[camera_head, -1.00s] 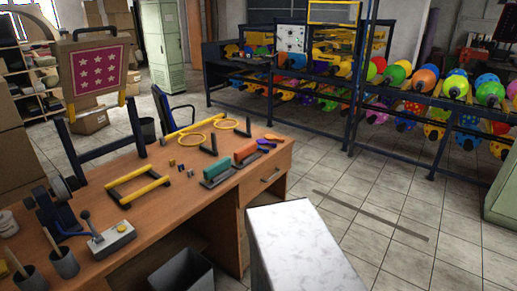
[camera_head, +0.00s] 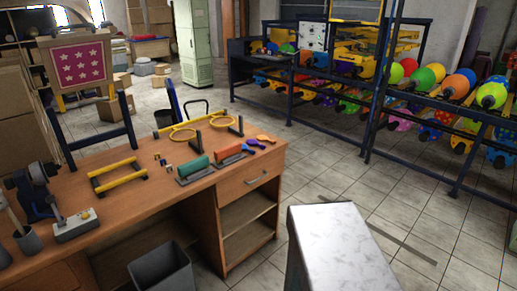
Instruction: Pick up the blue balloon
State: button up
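Small flat blue pieces (camera_head: 252,147) that look like uninflated balloons lie near the right end of the wooden desk (camera_head: 130,217). An orange one (camera_head: 265,138) lies just behind them. They are too small to tell apart clearly. Large round balloons, some with blue, hang on the dark rack (camera_head: 372,130) at the back right; a blue one (camera_head: 466,75) is partly behind others. My gripper is not in view.
A dark bin (camera_head: 160,273) stands in front. Tiled floor (camera_head: 325,175) is open between desk and rack.

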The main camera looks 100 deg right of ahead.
aim_at(244, 147)
jog(key=k, duration=1.75)
jog(key=z, duration=1.1)
jog(key=i, duration=1.1)
jog(key=z, duration=0.05)
